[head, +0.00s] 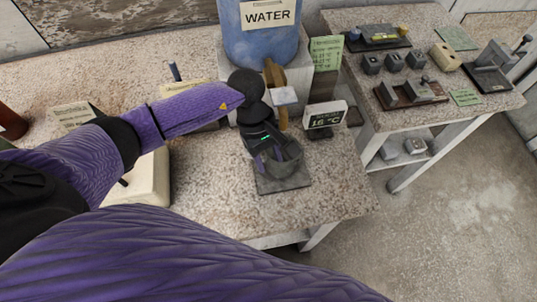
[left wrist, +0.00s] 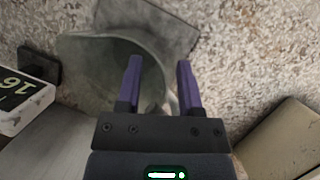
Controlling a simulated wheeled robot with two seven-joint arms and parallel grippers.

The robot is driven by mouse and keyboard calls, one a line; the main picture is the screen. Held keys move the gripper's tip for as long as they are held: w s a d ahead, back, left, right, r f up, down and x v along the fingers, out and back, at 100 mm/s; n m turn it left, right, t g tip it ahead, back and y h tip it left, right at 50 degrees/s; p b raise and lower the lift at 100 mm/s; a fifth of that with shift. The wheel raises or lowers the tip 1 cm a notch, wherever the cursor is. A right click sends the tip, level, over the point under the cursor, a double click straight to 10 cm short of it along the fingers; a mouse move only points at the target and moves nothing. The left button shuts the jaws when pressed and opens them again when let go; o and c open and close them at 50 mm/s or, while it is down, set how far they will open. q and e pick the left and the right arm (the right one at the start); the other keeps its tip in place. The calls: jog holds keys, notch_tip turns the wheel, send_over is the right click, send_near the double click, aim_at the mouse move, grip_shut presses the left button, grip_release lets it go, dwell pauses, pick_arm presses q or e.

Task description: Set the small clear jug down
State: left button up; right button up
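The small clear jug (head: 288,158) looks grey and see-through. It stands on or just over a dark square plate (head: 297,181) near the front of the table; contact underneath is hard to see. My left gripper (head: 268,158) reaches down at the jug's left side. In the left wrist view the two purple fingers (left wrist: 160,75) are apart, with the jug (left wrist: 88,65) behind and left of them and its curved edge passing between them. Neither finger clearly presses on it. The plate shows there too (left wrist: 175,22). My right gripper is out of view.
A blue water container (head: 260,45) stands behind. A small display reading 16 °C (head: 325,115) is right of the jug. Table is clear right of the plate (head: 340,185). A second table (head: 450,110) holds several blocks.

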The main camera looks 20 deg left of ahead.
pick_arm(q)
jog(key=shift+r, duration=0.25)
jog(key=p+v, duration=0.1)
jog(key=v, duration=1.1)
jog(key=shift+f, duration=0.15)
dwell(0.6)
